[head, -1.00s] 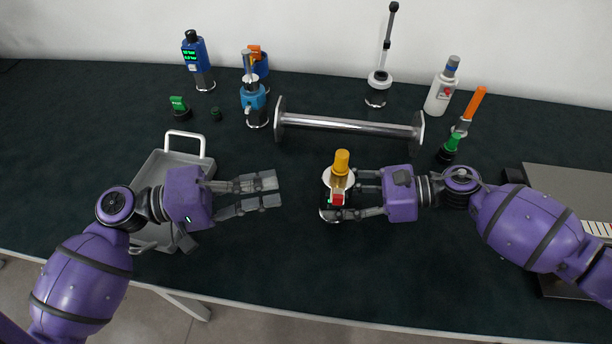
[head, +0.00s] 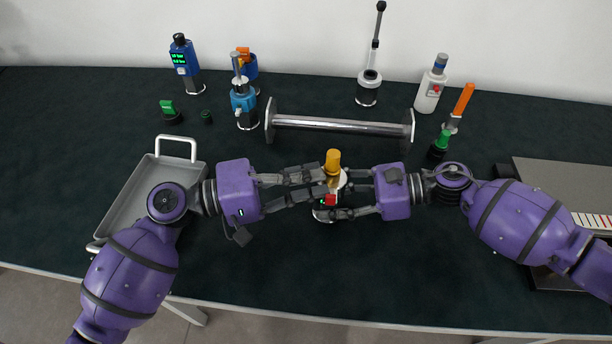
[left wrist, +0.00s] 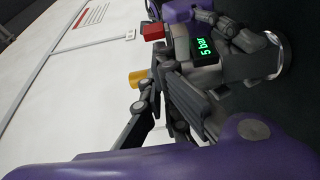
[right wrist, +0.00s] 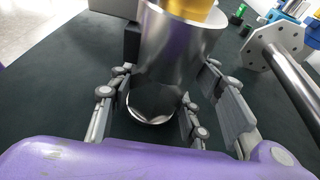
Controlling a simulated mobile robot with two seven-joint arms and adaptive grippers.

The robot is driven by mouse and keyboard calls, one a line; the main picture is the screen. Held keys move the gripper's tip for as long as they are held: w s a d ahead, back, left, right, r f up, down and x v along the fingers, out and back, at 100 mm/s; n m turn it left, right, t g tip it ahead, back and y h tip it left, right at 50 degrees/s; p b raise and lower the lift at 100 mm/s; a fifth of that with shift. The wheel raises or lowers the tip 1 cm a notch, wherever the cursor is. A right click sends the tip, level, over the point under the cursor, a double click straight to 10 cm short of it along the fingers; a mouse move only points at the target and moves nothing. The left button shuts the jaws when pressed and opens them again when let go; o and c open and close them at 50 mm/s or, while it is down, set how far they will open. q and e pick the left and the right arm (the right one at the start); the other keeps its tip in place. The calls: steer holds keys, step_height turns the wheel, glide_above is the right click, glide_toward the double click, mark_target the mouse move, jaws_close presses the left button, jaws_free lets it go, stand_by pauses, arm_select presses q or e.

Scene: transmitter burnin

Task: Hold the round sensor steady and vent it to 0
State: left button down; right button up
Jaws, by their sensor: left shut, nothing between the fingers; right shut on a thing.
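The round sensor, an upright metal cylinder (right wrist: 175,55) with a yellow top (head: 333,160) and a red part (head: 330,199) on its side, stands mid-table. In the left wrist view its lit green display (left wrist: 207,48) reads 5 bar; the red part (left wrist: 153,32) and yellow top (left wrist: 138,78) also show there. My right gripper (head: 338,200) is shut around the sensor from the right. My left gripper (head: 322,184) is shut and empty, its fingertips close to the sensor's left side near the red part. I cannot tell whether they touch it.
A metal bar with end flanges (head: 340,124) lies behind the sensor. A grey tray (head: 125,200) is at the left, a grey plate (head: 560,190) at the right. Blue devices (head: 243,103), a white bottle (head: 430,95) and a tall-handled stand (head: 368,90) stand at the back. The table front is clear.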

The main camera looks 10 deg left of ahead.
arm_select(q)
steer(key=shift+s, duration=0.1)
arm_select(e)
steer(key=shift+r, duration=0.1)
steer(key=shift+w, duration=0.1)
arm_select(q)
steer(key=shift+s, duration=1.1)
steer(key=v, duration=1)
arm_select(e)
steer(key=o, duration=1.3)
arm_select(q)
steer(key=shift+w, duration=0.15)
